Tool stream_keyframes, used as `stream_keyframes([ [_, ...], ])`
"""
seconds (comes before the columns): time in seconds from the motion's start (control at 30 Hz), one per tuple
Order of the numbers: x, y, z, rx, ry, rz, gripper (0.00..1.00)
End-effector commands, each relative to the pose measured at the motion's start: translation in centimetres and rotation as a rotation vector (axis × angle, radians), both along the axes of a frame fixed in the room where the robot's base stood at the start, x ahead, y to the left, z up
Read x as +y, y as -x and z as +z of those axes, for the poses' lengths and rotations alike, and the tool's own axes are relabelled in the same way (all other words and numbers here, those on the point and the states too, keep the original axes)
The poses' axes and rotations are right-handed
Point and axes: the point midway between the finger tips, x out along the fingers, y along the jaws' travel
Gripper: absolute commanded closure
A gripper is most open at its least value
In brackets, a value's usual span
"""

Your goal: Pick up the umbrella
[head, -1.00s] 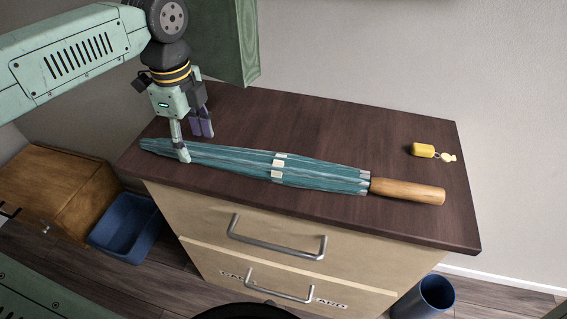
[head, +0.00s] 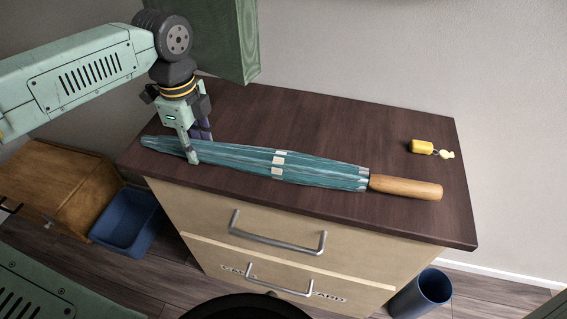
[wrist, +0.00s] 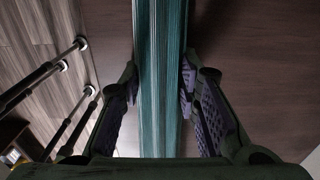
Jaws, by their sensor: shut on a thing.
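The umbrella (head: 320,175) is folded, teal striped, with pale strap patches near its middle and a wooden handle (head: 405,187) at the right. It lies along the front of the dark cabinet top (head: 330,125). My gripper (head: 198,150) is at its left part, well away from the handle, with one finger in front and one behind. In the wrist view the umbrella (wrist: 162,70) runs between both fingers, which are shut on it. It looks to be at the level of the top; I cannot tell whether it is lifted there.
A yellow key fob (head: 422,147) lies at the right back of the top. A green cabinet (head: 235,45) hangs behind my arm. Drawer handles (head: 275,240) stick out in front. A blue bin (head: 125,222) is at the left, a blue bucket (head: 422,292) at the lower right.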

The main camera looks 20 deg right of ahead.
Motion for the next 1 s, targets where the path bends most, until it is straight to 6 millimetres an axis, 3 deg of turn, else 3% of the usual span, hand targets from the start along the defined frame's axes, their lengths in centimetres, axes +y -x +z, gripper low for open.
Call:
stream_keyframes([
  [0.3, 0.0, 0.0, 0.0, 0.0, 0.0, 0.0, 1.0],
  [0.7, 0.0, 0.0, 0.3, -0.001, 0.001, 0.0, 1.0],
  [0.87, 0.0, -0.1, 2.3, -0.004, -0.001, 0.002, 1.0],
  [1.0, 0.0, -0.1, 5.2, -0.004, 0.0, 0.002, 1.0],
])
